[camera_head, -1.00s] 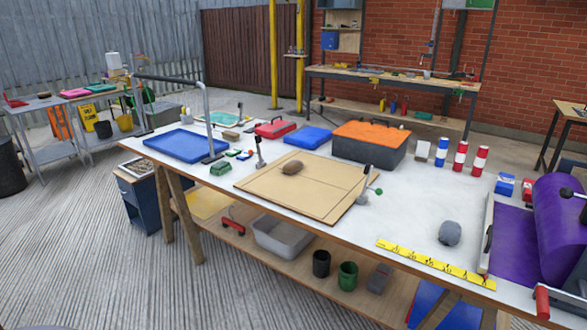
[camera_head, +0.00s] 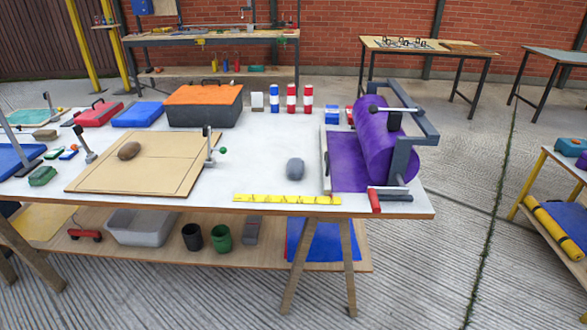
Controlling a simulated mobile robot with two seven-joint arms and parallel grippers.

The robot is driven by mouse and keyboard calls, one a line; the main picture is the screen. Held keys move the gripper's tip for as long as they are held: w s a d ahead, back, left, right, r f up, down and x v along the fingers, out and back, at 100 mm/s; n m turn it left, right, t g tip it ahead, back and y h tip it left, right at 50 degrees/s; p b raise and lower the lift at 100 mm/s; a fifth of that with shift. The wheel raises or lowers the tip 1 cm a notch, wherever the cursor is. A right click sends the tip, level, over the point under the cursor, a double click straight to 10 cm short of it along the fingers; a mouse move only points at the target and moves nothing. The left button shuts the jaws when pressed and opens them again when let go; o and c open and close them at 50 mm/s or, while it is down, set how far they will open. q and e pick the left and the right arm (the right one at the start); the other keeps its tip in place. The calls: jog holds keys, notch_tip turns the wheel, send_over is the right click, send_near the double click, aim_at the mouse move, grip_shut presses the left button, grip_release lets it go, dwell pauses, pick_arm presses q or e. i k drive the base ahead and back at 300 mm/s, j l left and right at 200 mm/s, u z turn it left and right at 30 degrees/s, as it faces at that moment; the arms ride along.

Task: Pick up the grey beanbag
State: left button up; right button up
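The grey beanbag (camera_head: 295,168) is a small rounded lump lying on the white tabletop (camera_head: 262,150). It sits just behind the yellow ruler strip and to the left of the purple sheet. Nothing covers it. Neither of my grippers shows in the head view.
A purple roll (camera_head: 378,138) in a grey frame stands at the table's right end. A yellow ruler strip (camera_head: 287,199) lies along the front edge. A tan board (camera_head: 150,165) with a brown beanbag (camera_head: 129,150) lies to the left. Cans (camera_head: 291,98) and a toolbox (camera_head: 203,106) stand behind. Bare tabletop surrounds the grey beanbag.

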aim_at(295, 166)
jog(key=i+j, duration=0.65)
jog(key=j, duration=0.2)
jog(key=i+j+z, duration=0.35)
jog(key=j+z, duration=0.15)
